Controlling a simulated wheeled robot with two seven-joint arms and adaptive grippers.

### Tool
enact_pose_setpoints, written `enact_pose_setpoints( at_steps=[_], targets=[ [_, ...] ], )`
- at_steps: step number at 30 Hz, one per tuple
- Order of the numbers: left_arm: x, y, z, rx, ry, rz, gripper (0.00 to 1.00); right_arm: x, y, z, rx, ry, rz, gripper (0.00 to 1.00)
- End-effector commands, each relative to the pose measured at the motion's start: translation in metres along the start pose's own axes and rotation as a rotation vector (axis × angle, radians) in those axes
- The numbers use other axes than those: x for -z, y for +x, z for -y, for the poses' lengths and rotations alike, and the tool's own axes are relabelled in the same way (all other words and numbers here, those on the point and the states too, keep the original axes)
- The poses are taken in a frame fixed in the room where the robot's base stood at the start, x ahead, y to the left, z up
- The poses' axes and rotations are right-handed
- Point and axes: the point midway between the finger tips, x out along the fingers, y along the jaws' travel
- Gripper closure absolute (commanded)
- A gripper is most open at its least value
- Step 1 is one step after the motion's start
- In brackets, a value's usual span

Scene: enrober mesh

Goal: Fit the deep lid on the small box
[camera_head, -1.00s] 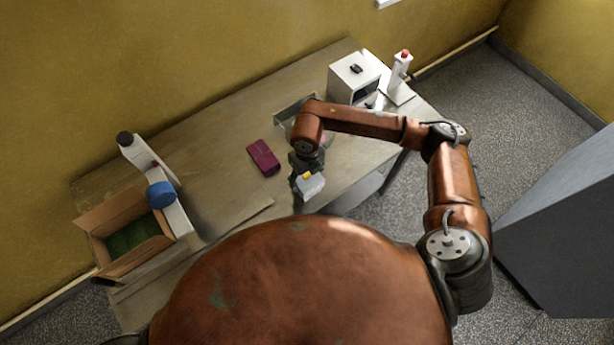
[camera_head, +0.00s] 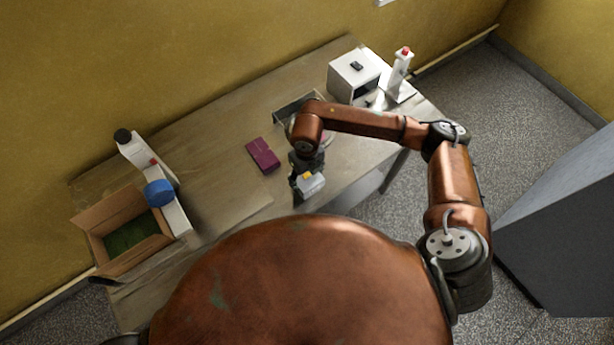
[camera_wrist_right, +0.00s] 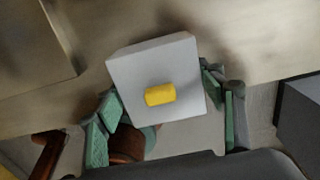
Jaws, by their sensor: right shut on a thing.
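A pale grey-white, box-shaped piece with a yellow knob, which looks like the deep lid (camera_head: 312,185), is in my right gripper (camera_head: 305,174). In the right wrist view the lid (camera_wrist_right: 155,67) shows its flat top and knob, with green-padded fingers on two sides of it. It is close to the front edge of the table; its height above the top is hard to judge. A dark red piece (camera_head: 262,155), possibly the small box, lies on the table to the left of the gripper, apart from it. My left gripper is not in view.
On the wooden table (camera_head: 215,150) stand an open cardboard box (camera_head: 155,250) and a white device with a blue drum (camera_head: 160,193) at left. A white cabinet (camera_head: 347,85) and a red-topped white stand (camera_head: 400,75) are at back right. A shallow tray (camera_head: 287,108) lies behind my arm.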

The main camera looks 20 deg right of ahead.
Motion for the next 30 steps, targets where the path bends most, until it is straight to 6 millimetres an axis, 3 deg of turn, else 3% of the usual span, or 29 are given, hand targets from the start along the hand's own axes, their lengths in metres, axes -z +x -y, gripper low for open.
enact_pose_setpoints(
  at_steps=[30],
  targets=[
    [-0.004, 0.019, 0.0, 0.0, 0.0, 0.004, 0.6, 0.0, 0.023, 0.0, 0.0, 0.0, 0.0, 0.55]
  ],
)
